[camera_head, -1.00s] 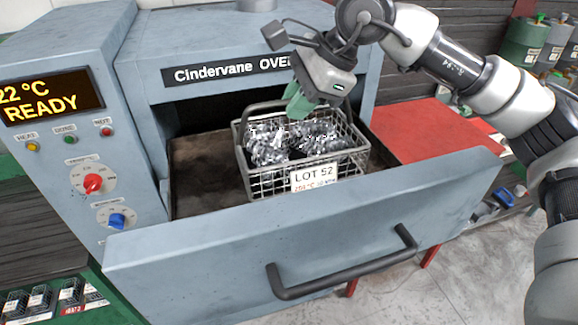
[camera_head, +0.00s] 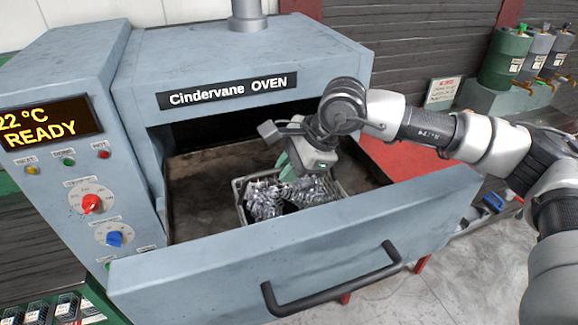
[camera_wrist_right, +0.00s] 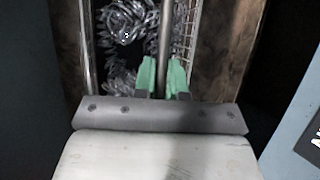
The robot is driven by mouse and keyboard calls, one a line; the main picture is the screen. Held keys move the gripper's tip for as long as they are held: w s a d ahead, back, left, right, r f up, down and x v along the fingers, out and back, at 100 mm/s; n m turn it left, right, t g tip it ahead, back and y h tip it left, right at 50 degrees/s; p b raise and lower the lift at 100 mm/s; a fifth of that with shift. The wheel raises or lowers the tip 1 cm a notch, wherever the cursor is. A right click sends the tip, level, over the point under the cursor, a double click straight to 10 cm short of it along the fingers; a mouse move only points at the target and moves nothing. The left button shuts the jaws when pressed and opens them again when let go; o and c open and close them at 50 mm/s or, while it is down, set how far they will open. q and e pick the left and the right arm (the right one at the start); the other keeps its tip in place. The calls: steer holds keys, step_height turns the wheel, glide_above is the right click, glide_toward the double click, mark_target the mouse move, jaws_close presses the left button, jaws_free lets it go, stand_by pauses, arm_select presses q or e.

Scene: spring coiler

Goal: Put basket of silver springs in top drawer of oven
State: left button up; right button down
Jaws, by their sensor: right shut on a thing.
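The wire basket of silver springs (camera_head: 268,200) is down inside the open top drawer of the oven (camera_head: 400,222), behind the drawer's front panel, which hides its lower part and label. My right gripper (camera_head: 292,168) is over the basket. In the right wrist view the green fingertips (camera_wrist_right: 163,76) are shut on the basket's handle bar (camera_wrist_right: 165,45), with springs (camera_wrist_right: 130,25) to the left of it. Whether the basket rests on the drawer floor cannot be seen. The oven (camera_head: 240,60) stands behind. My left gripper is not in view.
The oven's control panel (camera_head: 92,190), reading 22 °C READY, stands left of the drawer. A red table (camera_head: 400,160) is right of the drawer. The drawer floor (camera_head: 200,180) is bare left of the basket. Canisters (camera_head: 505,55) stand at the far right.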

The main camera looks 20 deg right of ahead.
steer(key=c, duration=1.2)
jaws_free()
steer(key=shift+r, duration=0.1)
steer(key=shift+d+r, duration=0.1)
steer(key=b+v, duration=0.3)
steer(key=v, duration=0.8)
steer(key=shift+s+d+r, duration=0.1)
steer(key=shift+s+r, duration=0.05)
steer(key=shift+r, duration=0.2)
